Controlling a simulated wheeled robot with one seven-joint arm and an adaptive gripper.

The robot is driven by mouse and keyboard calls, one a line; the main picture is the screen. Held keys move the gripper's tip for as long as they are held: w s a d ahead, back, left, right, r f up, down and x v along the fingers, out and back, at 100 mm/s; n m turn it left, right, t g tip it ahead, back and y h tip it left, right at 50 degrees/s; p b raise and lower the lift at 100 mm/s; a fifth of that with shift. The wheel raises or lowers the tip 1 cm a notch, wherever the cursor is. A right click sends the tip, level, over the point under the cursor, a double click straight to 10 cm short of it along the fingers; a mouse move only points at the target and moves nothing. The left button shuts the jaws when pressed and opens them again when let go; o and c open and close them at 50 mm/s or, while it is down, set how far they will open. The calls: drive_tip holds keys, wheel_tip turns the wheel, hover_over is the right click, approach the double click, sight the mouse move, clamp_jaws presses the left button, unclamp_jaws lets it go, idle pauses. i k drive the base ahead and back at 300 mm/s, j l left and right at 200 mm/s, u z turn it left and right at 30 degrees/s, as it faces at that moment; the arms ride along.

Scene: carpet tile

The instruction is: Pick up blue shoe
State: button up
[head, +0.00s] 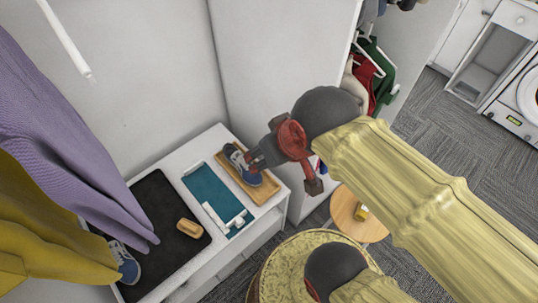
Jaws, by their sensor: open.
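A blue shoe (236,157) with a white sole lies in a wooden tray (272,190) on the white cabinet. Another blue shoe (124,262) sits on the black mat (150,199) at the left, partly under the hanging clothes. My gripper (282,176) is open and empty. It is at the right of the tray shoe, and one finger overlaps that shoe's right side in the picture. I cannot tell whether they touch.
A teal tray (205,187) with white items lies between the mat and the wooden tray. A brown brush-like block (189,228) is on the mat. Purple (75,130) and yellow garments hang at left. A round wooden stool (352,215) stands right of the cabinet.

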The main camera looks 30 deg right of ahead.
sight(234, 156)
drive_tip(key=j+z, duration=0.25)
drive_tip(key=z, duration=0.15)
drive_tip(key=j+z, duration=0.2)
drive_tip(key=z, duration=0.2)
drive_tip(key=j+z, duration=0.25)
drive_tip(key=z, duration=0.15)
drive_tip(key=k+j+z, duration=0.1)
drive_tip(key=z, duration=0.3)
drive_tip(key=j, duration=0.1)
